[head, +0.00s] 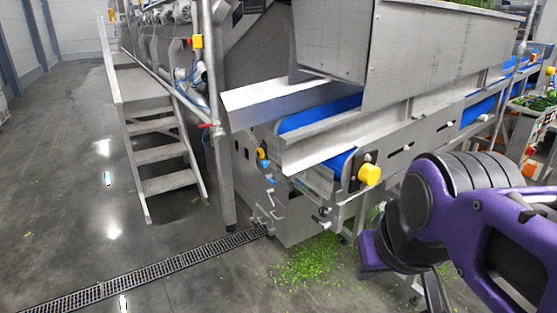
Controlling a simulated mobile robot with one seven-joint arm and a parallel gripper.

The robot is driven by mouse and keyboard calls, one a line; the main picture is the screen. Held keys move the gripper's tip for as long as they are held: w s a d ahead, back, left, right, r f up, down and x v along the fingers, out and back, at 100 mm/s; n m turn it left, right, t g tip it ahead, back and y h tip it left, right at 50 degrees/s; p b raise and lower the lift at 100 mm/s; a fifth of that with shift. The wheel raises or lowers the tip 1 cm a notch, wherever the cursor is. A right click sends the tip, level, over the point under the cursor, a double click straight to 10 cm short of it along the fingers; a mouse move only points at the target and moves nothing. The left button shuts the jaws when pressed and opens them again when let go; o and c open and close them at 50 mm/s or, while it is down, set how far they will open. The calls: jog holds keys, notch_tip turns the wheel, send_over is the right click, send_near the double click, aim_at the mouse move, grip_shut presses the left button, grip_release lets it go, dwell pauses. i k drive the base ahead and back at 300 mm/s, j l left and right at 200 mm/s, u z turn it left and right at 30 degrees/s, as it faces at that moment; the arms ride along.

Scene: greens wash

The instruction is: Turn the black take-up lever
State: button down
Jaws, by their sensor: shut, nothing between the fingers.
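I cannot pick out the black take-up lever for certain in the head view. The conveyor's lower end (300,190) has several small fittings. A yellow knob (369,174) sits on a dark mount at its right side. A smaller yellow and black fitting (262,154) is on the left side plate. Small metal handles (264,213) show low on that plate. My purple and grey arm comes in from the right and covers part of the machine's right side.
Blue belts (320,112) run under a steel hopper (333,38). Metal steps (160,150) and a post (212,110) with a red handle stand to the left. Green scraps (308,262) lie on the floor under the conveyor. A drain grate (150,278) crosses open floor.

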aim_at(328, 225)
jog(key=i+l+u, duration=0.4)
jog(key=i+l, duration=0.15)
jog(key=l, duration=0.2)
jog(key=i+l+u, duration=0.2)
jog(key=l, duration=0.25)
